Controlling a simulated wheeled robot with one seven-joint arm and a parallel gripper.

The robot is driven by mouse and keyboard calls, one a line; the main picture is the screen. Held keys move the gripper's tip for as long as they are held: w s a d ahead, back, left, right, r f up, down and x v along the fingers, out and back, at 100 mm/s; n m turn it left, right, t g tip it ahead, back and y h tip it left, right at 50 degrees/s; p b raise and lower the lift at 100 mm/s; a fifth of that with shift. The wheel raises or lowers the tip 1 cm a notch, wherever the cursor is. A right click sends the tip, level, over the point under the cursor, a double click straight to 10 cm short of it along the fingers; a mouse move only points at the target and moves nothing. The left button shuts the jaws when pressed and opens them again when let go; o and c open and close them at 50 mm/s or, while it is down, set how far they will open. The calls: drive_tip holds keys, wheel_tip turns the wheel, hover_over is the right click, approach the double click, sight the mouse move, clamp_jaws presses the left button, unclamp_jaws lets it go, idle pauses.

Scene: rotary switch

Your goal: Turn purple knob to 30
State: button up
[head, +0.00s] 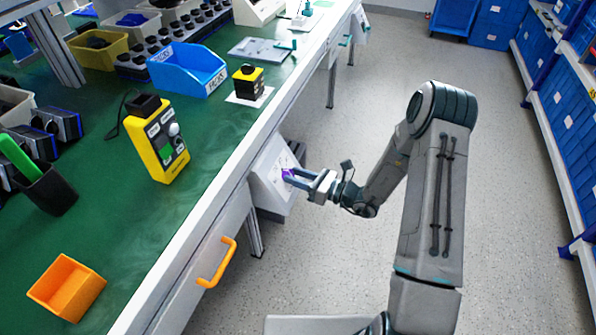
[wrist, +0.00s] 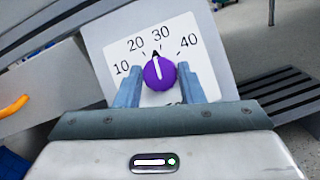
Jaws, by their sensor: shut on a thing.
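The purple knob (wrist: 159,73) sits on a white dial plate (wrist: 205,65) marked 10, 20, 30 and 40, with a further mark partly hidden at the bottom. Its white line and dark tip point up and slightly left, just to the 20 side of the 30 mark. My gripper (wrist: 159,70) is shut on the knob, one finger on each side. In the head view the knob (head: 287,175) is small at the fingertips of my gripper (head: 292,178), and the white panel (head: 272,190) faces right below the bench edge.
The green bench (head: 110,210) runs along the left, with a drawer with an orange handle (head: 216,262) near the panel. A yellow control box (head: 157,140) and blue bin (head: 187,70) stand on it. The grey floor to the right is open, up to shelving with blue crates.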

drive_tip(key=shift+s+m+t+h+p, duration=0.1)
drive_tip(key=shift+m+t+h+p, duration=0.35)
drive_tip(key=shift+m, duration=0.45)
drive_tip(key=shift+m+t+h+p, duration=0.15)
drive_tip(key=shift+m+t+p, duration=0.2)
drive_tip(key=shift+m+p, duration=0.4)
drive_tip(key=shift+m, duration=0.45)
drive_tip(key=o, duration=1)
drive_tip(key=v, duration=1.3)
drive_tip(key=shift+s+d+p, duration=0.25)
drive_tip(key=shift+s+p, duration=0.1)
drive_tip(key=shift+s, duration=0.05)
drive_tip(key=shift+r, duration=0.1)
